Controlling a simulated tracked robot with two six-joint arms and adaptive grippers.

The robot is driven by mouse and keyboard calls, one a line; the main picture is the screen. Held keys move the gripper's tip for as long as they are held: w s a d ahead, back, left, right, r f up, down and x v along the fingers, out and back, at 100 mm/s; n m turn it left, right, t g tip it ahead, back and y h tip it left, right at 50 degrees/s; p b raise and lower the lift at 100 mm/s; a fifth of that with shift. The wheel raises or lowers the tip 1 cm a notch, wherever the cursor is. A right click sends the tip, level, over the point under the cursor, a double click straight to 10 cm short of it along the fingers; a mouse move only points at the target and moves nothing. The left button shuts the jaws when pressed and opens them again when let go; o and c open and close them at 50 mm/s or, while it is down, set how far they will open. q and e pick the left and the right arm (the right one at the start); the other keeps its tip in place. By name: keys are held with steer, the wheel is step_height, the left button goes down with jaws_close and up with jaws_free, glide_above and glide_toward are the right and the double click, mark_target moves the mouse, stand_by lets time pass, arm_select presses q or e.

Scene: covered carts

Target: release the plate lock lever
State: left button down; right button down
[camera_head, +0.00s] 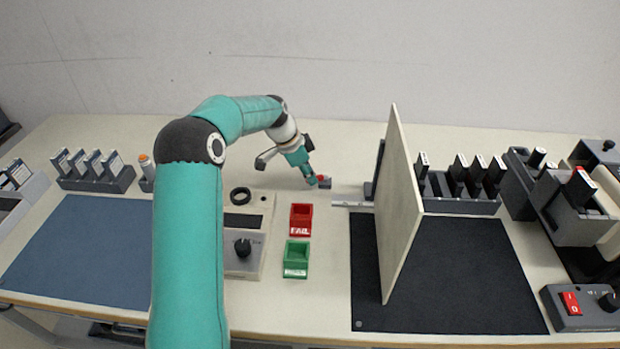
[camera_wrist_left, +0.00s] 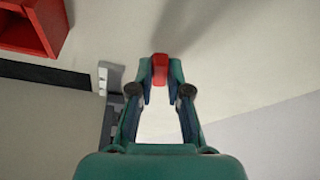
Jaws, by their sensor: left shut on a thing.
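The plate (camera_head: 398,215) is a large pale board standing upright, slightly tilted, over the dark mat on the right half of the table. The lock lever (camera_wrist_left: 160,70) has a red end, at a small grey block left of the plate. My left gripper (camera_head: 318,182) reaches over the table to this block. In the left wrist view my left gripper (camera_wrist_left: 160,78) has its fingertips closed on the red end. The rest of the lever is hidden by the fingers. My right gripper is not in view.
A red FAIL bin (camera_head: 301,219) and a green bin (camera_head: 296,258) stand in front of the gripper. A metal strip (camera_head: 350,204) lies between lever and plate. Racked modules (camera_head: 458,185) stand behind the plate.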

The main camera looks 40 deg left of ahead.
arm_select(q)
steer(key=c, duration=1.1)
jaws_free()
steer(key=shift+r, duration=0.1)
steer(key=v, duration=1.1)
steer(key=shift+a+r, duration=0.1)
steer(key=shift+r, duration=0.3)
